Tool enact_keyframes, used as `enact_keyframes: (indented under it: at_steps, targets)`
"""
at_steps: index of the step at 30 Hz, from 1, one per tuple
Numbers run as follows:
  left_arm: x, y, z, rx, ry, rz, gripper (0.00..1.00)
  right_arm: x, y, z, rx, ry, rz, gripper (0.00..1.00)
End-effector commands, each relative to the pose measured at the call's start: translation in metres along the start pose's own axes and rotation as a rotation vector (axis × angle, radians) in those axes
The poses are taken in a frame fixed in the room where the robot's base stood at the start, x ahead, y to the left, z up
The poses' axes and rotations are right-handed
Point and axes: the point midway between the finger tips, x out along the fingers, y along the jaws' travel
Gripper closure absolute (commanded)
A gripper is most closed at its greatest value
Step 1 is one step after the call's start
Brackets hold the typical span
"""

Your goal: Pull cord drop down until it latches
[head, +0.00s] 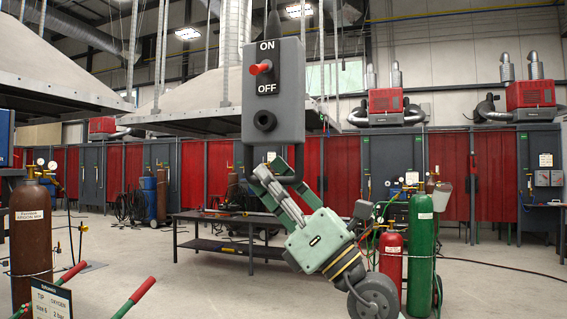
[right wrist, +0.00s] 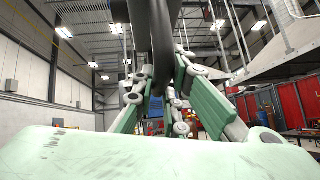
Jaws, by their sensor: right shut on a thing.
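The cord drop is a grey box (head: 289,112) hanging upright in the middle of the head view. It has a red switch lever (head: 261,68) between ON and OFF labels, and a round dark socket (head: 264,121). A dark loop handle (head: 299,160) hangs under the box. My right gripper (head: 268,173), pale green and grey, reaches up from the lower right and is shut on this handle. In the right wrist view, the dark handle (right wrist: 153,40) rises between the fingers and hides part of the grip. My left gripper is not in view.
A low dark table (head: 232,246) stands behind. Green (head: 421,235) and red (head: 390,262) gas cylinders stand at right, a brown cylinder (head: 30,235) at left. Slanted red-green handles (head: 135,298) show at lower left. Red curtained booths line the back. Floor between is mostly open.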

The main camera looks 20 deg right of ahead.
Motion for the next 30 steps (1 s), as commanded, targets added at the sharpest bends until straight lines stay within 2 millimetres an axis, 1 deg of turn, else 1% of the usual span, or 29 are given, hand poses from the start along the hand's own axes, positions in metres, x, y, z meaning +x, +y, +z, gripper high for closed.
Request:
enact_keyframes:
  at_steps: [1, 3, 13, 14, 20, 30]
  targets:
    - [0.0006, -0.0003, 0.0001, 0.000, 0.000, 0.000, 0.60, -0.0013, 0.0002, -0.0040, 0.006, 0.002, 0.000, 1.00]
    - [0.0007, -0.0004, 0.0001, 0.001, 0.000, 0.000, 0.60, -0.0017, 0.0005, -0.0056, 0.004, 0.001, 0.000, 1.00]
    - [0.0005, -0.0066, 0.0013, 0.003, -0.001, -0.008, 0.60, -0.0017, 0.0005, -0.0056, 0.003, 0.000, 0.000, 1.00]
    - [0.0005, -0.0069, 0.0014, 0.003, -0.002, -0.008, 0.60, -0.0017, 0.0006, -0.0055, 0.003, -0.001, 0.000, 0.87]
    - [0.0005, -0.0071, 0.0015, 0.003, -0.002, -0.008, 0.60, -0.0016, 0.0004, -0.0051, 0.001, -0.001, -0.001, 0.69]
    - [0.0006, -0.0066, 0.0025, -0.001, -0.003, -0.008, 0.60, -0.0032, 0.0000, -0.0048, -0.001, -0.001, -0.001, 0.69]
